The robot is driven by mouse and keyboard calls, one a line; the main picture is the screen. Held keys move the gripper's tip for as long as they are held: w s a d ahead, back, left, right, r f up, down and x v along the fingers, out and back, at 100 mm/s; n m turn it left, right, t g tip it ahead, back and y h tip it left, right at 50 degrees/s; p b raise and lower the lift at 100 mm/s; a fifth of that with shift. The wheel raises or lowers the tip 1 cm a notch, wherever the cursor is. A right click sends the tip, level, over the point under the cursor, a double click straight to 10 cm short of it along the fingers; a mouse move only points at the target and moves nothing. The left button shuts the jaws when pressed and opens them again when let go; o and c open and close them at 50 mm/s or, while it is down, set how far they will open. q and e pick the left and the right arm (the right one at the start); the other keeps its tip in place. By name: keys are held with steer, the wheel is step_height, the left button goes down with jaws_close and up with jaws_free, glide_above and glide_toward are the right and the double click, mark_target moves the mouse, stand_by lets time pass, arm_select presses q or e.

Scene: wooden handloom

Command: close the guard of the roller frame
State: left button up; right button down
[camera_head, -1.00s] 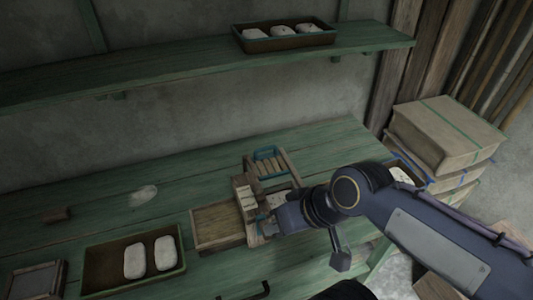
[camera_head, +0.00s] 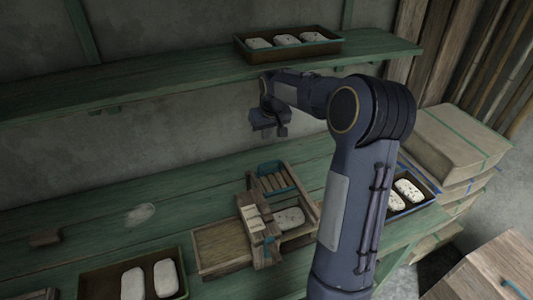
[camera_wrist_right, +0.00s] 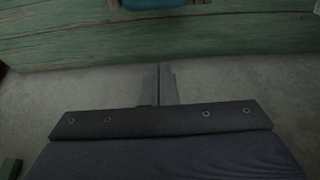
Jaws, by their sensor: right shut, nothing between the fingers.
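The wooden roller frame (camera_head: 302,222) stands on the green bench, right of the middle. A raised part with wooden bars and a teal handle (camera_head: 269,167) is at its back; I take it to be the guard, standing tilted up. A white spotted pad (camera_head: 289,219) lies exposed in the frame. A wooden upright with pale blocks (camera_head: 252,218) and a teal piece stands beside it. My right gripper (camera_head: 268,132) is shut and empty, raised in the air behind and above the frame, apart from it. Its closed fingers show in the wrist view (camera_wrist_right: 159,84). My left gripper is not in view.
A shallow wooden tray (camera_head: 222,264) adjoins the frame at left. A dark tray (camera_head: 90,286) with white pads is at front left, another (camera_head: 425,205) at right. The shelf (camera_head: 170,80) overhangs behind my gripper. The bench's back left is mostly clear.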

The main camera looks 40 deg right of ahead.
steer(key=p, duration=0.1)
glide_above(268, 169)
steer(key=w+d, duration=0.1)
steer(key=w, duration=0.3)
step_height(268, 169, down, 7)
arm_select(q)
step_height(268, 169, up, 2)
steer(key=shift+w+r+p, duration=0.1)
steer(key=shift+p, duration=0.4)
arm_select(e)
steer(key=s, duration=0.3)
steer(key=shift+s+a+f, duration=0.35)
steer(key=shift+s+a, duration=0.05)
